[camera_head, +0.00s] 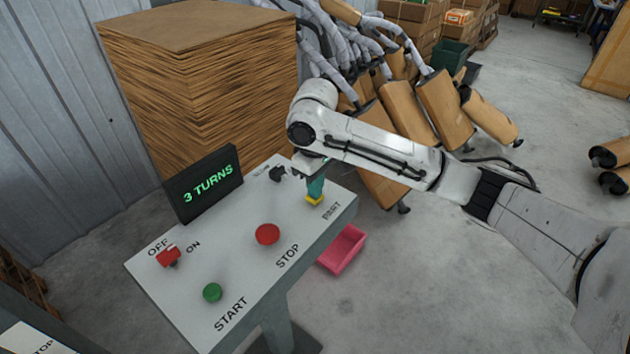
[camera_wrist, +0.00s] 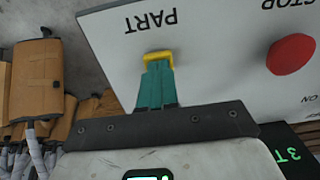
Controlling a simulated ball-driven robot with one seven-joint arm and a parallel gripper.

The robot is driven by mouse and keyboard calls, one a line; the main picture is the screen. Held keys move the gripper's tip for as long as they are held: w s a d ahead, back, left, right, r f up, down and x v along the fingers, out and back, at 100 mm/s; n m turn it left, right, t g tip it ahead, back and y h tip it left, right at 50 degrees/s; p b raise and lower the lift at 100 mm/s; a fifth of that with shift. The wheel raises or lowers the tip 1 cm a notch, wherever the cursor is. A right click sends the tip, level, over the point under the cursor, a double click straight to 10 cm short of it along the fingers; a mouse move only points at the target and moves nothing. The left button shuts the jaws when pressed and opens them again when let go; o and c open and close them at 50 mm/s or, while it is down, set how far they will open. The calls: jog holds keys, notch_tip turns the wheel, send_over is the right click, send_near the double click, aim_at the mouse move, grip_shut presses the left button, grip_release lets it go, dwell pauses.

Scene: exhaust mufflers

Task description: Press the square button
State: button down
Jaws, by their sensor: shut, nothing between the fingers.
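The square button is yellow (camera_head: 315,199) and sits on the sloped white control panel (camera_head: 215,267), beside the word PART. My gripper (camera_head: 315,190) is shut, with its teal fingers pointing down at the yellow button from above. In the wrist view the fingertips (camera_wrist: 157,68) overlap the yellow button (camera_wrist: 158,57) and hide part of it. The fingertips are at the button or very close over it; I cannot tell whether they touch or press it.
The panel also holds a round red STOP button (camera_head: 267,234), a round green START button (camera_head: 212,292), a red OFF/ON switch (camera_head: 168,256), a black knob (camera_head: 277,174) and a display (camera_head: 203,183) reading "3 TURNS". A pink bin (camera_head: 342,250) stands below. Mufflers (camera_head: 445,110) hang behind.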

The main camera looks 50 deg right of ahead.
jog(key=shift+s+a+f, duration=0.15)
jog(key=shift+f, duration=1.05)
jog(key=shift+r+p, duration=0.35)
jog(key=shift+r, duration=0.1)
notch_tip(320, 180, up, 14)
jog(key=p, duration=0.3)
jog(key=shift+w+p, duration=0.2)
jog(key=shift+p, duration=0.1)
